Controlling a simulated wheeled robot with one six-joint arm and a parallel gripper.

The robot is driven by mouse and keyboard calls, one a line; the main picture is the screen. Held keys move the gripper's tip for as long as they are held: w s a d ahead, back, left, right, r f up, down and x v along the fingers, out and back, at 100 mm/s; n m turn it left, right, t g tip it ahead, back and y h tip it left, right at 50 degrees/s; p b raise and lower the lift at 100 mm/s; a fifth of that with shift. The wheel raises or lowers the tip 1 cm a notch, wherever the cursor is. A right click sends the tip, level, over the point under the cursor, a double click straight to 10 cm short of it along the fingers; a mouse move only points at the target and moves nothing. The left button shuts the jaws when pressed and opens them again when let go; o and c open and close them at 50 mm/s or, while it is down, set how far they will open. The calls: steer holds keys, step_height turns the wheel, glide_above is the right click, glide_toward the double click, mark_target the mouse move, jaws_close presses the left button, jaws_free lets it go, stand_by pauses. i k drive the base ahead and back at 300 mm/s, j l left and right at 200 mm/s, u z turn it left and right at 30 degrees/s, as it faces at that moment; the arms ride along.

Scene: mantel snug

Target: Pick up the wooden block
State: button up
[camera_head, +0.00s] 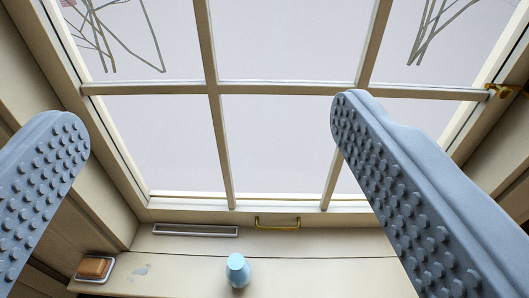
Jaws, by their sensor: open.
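My gripper (208,122) is open and empty, with its two blue-grey studded fingers wide apart at the left and right. It points toward a window, above a pale sill. A small orange-brown block (93,267) sits on a pale-rimmed dish (106,276) at the lower left, on the sill. It is the only thing that looks like a wooden block, but I cannot tell for sure that it is wood.
A light blue vase-like object (238,270) stands on the sill at the bottom middle. A narrow grey-rimmed strip (195,230) and a brass handle (277,223) are near the window's base. Window bars (211,90) cross behind. The sill right of the blue object looks clear.

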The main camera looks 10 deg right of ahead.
mark_target(88, 267)
steer(key=u, duration=1.2)
